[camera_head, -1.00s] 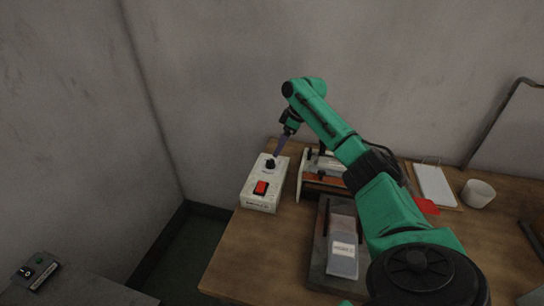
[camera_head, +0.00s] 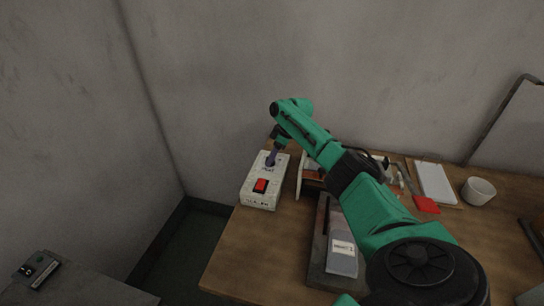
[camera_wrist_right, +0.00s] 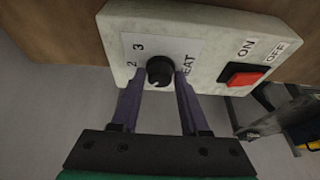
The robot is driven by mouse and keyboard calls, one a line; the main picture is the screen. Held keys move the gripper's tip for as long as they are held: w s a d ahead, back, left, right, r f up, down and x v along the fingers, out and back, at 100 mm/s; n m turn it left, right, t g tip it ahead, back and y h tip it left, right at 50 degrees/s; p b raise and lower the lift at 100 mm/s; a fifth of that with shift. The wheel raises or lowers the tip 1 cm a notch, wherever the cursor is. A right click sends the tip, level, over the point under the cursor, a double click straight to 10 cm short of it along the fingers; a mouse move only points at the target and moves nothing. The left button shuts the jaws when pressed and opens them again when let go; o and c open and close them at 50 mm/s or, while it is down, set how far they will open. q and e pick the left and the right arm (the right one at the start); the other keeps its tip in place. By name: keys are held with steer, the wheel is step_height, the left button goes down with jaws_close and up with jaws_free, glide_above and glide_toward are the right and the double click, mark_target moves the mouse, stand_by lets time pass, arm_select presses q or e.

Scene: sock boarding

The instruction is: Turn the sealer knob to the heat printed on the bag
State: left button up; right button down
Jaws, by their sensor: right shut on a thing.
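The sealer's pale control box (camera_head: 249,199) stands at the table's left edge, with a red ON/OFF switch (camera_wrist_right: 243,74). Its black round knob (camera_wrist_right: 160,70) shows in the wrist view, on a white HEAT dial (camera_wrist_right: 170,45) with 2 and 3 readable; a finger may cover other marks. A light mark shows on the knob's lower side. My right gripper (camera_head: 270,160) points down at the knob, with its two purple fingers (camera_wrist_right: 160,85) shut on either side of it. The grey bag (camera_head: 342,262) lies on a dark tray with a white label, too small to read surely. My left gripper is out of view.
The sealer's bar unit (camera_head: 300,183) stands right of the box, partly behind my arm. A white board (camera_head: 434,184), a red piece (camera_head: 427,205) and a white cup (camera_head: 478,192) lie further right. Bare table (camera_head: 255,250) is in front of the box.

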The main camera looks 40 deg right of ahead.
steer(key=shift+r+p, duration=0.2)
steer(key=shift+p, duration=0.25)
steer(key=m+p, duration=0.1)
steer(key=p, duration=0.1)
steer(key=m+h+p, duration=0.1)
steer(key=m+p, duration=0.1)
steer(key=p, duration=0.1)
steer(key=m+t+p, duration=0.1)
steer(key=m+p, duration=0.1)
steer(key=shift+a+r+h+p, duration=0.2)
steer(key=shift+r+h+p, duration=0.05)
steer(key=shift+h+p, duration=0.15)
steer(key=shift+f+m+h+p, duration=0.15)
steer(key=shift+m+h+p, duration=0.25)
steer(key=shift+m+p, duration=0.65)
steer(key=shift+w+m+h+p, duration=0.1)
steer(key=shift+m+h+p, duration=0.3)
steer(key=shift+m, duration=0.45)
steer(key=shift+f, duration=0.1)
steer(key=shift+c, duration=2.2)
jaws_free()
steer(key=shift+f, duration=0.1)
